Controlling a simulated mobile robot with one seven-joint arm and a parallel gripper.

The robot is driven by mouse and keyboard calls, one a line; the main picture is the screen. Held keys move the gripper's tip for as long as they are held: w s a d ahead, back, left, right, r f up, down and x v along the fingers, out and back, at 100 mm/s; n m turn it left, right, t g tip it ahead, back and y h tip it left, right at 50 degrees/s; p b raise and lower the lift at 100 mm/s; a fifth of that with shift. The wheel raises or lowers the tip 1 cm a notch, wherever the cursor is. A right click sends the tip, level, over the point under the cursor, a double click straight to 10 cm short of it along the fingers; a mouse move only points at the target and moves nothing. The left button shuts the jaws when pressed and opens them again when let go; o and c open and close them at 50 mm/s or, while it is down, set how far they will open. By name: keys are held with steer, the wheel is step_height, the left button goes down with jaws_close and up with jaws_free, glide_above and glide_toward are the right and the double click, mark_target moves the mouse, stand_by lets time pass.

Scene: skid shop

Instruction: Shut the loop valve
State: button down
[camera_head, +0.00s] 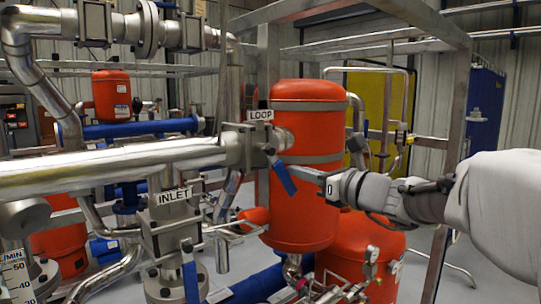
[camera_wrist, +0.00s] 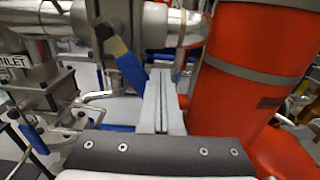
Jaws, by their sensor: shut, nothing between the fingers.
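The loop valve (camera_head: 244,147) sits at the right end of a thick steel pipe, under a white LOOP label (camera_head: 260,115). Its blue lever (camera_head: 284,178) slants down and to the right. In the wrist view the lever (camera_wrist: 129,68) hangs from the valve, partly yellowish near its top. My gripper (camera_head: 292,168) is shut and empty, reaching in from the right with its tips at the lever's right side. In the wrist view the shut fingers (camera_wrist: 162,85) lie just right of the lever's lower end. I cannot tell whether they touch it.
A tall red tank (camera_head: 306,200) stands right behind my gripper; it fills the right of the wrist view (camera_wrist: 250,70). The inlet valve (camera_head: 172,225), with its own blue lever (camera_head: 190,280) pointing down, is at lower left. A steel frame post (camera_head: 447,165) stands at right.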

steer(key=shift+s+a+f, duration=0.15)
steer(key=shift+a+f, duration=0.05)
steer(key=shift+f, duration=0.2)
steer(key=shift+s+a+f+b, duration=0.65)
steer(key=shift+a+f+b, duration=0.2)
steer(key=shift+b, duration=0.35)
steer(key=shift+s+d, duration=0.25)
steer(key=shift+d, duration=0.4)
steer(key=shift+s+d, duration=0.2)
steer(key=shift+d, duration=0.45)
glide_toward(285, 184)
steer(key=shift+s+d, duration=0.15)
steer(key=shift+d, duration=0.4)
steer(key=shift+s+d, duration=0.15)
steer(key=shift+d, duration=0.35)
